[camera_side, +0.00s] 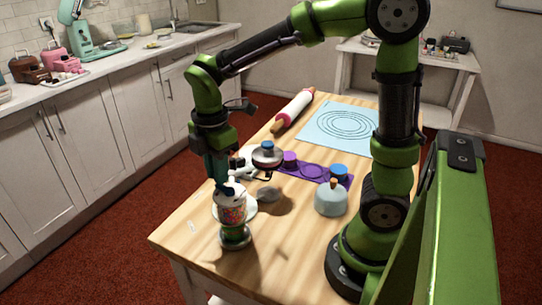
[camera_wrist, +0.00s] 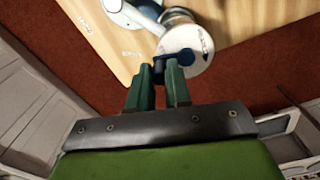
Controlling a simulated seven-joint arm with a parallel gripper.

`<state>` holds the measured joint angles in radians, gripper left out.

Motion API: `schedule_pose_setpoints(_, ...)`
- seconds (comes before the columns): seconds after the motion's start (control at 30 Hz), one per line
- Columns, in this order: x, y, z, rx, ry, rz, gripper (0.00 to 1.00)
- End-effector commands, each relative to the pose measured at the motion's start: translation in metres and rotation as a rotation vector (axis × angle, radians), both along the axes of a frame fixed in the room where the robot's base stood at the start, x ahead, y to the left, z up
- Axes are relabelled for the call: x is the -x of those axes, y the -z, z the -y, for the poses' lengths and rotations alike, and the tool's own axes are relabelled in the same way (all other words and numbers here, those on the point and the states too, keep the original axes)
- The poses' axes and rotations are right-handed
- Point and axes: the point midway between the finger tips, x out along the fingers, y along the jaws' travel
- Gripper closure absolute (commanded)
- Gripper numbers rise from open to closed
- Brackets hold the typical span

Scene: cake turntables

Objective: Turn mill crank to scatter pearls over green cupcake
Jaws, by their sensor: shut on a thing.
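The mill (camera_side: 233,211) stands near the table's left front corner, with a white cap and a clear body full of coloured pearls. A green part (camera_side: 235,234) shows directly under it; I cannot tell whether this is the green cupcake or the mill's base. My gripper (camera_side: 221,186) is above the mill, pointing down, shut on the dark blue crank knob. In the wrist view, my fingertips (camera_wrist: 162,78) close around the knob (camera_wrist: 159,65), beside the mill's round pale top (camera_wrist: 187,45). The crank's arm is mostly hidden.
A stand with a round top (camera_side: 267,160) and a grey-blue domed pot (camera_side: 331,199) are close by. A rolling pin (camera_side: 294,109) and blue mat (camera_side: 340,123) lie farther back.

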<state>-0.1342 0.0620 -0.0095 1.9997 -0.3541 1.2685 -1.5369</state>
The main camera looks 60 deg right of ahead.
Motion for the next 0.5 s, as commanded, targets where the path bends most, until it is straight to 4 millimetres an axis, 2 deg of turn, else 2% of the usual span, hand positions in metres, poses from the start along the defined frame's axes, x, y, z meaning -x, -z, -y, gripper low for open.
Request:
schedule_pose_setpoints(0.17, 0.0051, -0.0008, 0.0075, -0.004, 0.004, -0.005, 1.00)
schedule_pose_setpoints(0.5, 0.0067, -0.0007, 0.0083, -0.005, 0.002, -0.005, 1.00)
